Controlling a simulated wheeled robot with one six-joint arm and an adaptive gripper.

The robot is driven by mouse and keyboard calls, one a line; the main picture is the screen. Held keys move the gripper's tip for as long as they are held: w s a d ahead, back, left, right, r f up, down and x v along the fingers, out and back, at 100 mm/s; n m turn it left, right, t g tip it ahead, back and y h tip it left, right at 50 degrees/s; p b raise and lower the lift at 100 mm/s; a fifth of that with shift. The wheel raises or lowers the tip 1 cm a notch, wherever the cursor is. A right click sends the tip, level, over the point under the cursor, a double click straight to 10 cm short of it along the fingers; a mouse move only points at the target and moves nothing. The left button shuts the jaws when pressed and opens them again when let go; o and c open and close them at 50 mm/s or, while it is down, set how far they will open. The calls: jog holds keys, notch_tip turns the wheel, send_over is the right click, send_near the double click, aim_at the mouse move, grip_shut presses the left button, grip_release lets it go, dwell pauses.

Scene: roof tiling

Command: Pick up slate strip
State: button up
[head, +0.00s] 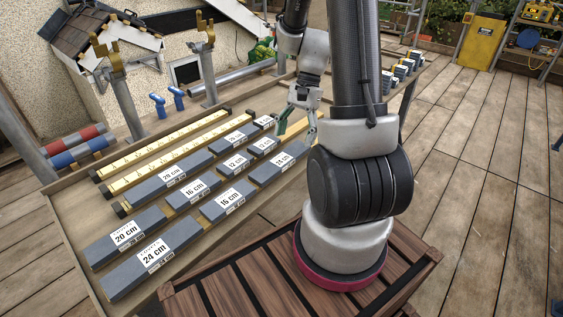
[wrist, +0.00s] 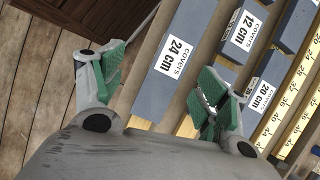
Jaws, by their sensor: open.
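Several grey slate strips with white length labels lie in rows on the wooden bench. In the head view my gripper (head: 296,134) is over the row's far end, above a strip (head: 277,167) whose label I cannot read surely. In the wrist view my open, empty gripper (wrist: 162,62) has its green-padded fingers apart, with a strip marked 24 cm (wrist: 172,58) between them in the picture. The left finger shows over the floor, the right finger by the strip's right side. Strips marked 12 cm (wrist: 243,32) and 20 cm (wrist: 258,98) lie to the right.
Yellow measuring rules (head: 163,160) lie behind the strips. A front 24 cm strip (head: 151,262) and a 20 cm strip (head: 125,238) lie at the bench's near end. Blue-handled tools (head: 157,103), gold-topped posts (head: 207,75) and a small model roof (head: 95,35) stand behind.

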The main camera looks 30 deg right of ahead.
aim_at(282, 159)
jog(key=shift+w+a+r+m+t, duration=0.1)
jog(key=shift+w+r+m+t, duration=0.2)
jog(key=shift+w+m, duration=0.45)
jog(key=shift+s+a+f, duration=0.1)
jog(key=shift+m, duration=0.25)
jog(key=x, duration=0.7)
jog(key=shift+a+f, duration=0.2)
jog(key=shift+a, duration=0.1)
jog(key=c, duration=1.3)
